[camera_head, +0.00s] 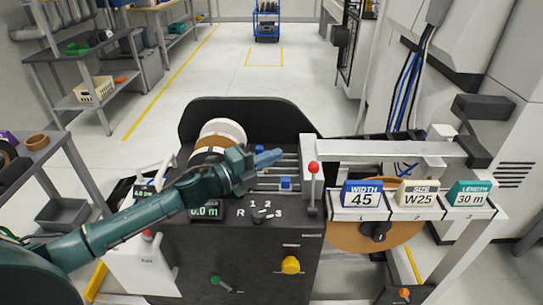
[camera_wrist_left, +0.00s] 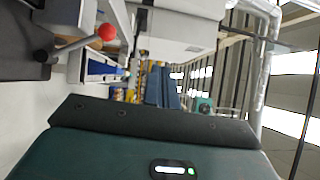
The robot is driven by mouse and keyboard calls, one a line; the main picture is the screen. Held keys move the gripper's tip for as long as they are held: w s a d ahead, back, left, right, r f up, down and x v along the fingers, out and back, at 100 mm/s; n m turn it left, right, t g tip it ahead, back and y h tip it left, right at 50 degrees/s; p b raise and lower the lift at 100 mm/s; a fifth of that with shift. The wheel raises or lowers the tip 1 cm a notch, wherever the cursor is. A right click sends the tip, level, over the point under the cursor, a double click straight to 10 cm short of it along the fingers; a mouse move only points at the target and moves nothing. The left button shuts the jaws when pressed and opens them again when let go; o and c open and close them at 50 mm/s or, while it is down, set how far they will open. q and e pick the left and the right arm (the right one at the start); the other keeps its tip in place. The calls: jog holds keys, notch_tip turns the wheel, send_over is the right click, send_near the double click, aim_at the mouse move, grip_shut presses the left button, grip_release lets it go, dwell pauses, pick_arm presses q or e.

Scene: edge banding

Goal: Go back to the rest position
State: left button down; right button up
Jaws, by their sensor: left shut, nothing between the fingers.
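My left arm reaches in from the left across the front of the edge banding machine (camera_head: 165,250). My left gripper (camera_head: 270,158) is over the machine's top, close to the white roll and the rails. Its blue fingers are together with nothing between them. In the left wrist view the gripper (camera_wrist_left: 164,88) also shows shut and empty, pointing away from the camera. My right gripper is in neither view.
A red-knobbed lever (camera_head: 313,168) stands right of my left gripper; it also shows in the wrist view (camera_wrist_left: 107,32). Number cards, including a blue WIDTH 45 card (camera_head: 362,193), sit further right. Shelves (camera_head: 88,62) line the left.

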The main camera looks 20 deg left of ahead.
pick_arm(q)
jog(key=s+d+f+n+g+y, duration=0.2)
jog(key=s+f+n+y, duration=0.2)
jog(key=s+f+n, duration=0.7)
jog(key=s+d+f+n+g+y, duration=0.1)
jog(key=s+f+n+y, duration=0.3)
jog(key=s+f+n, duration=0.8)
jog(key=s+d, duration=0.1)
jog(key=s, duration=0.2)
jog(key=shift+d+g, duration=0.15)
jog(key=shift+g, duration=0.25)
jog(key=shift+s, duration=0.1)
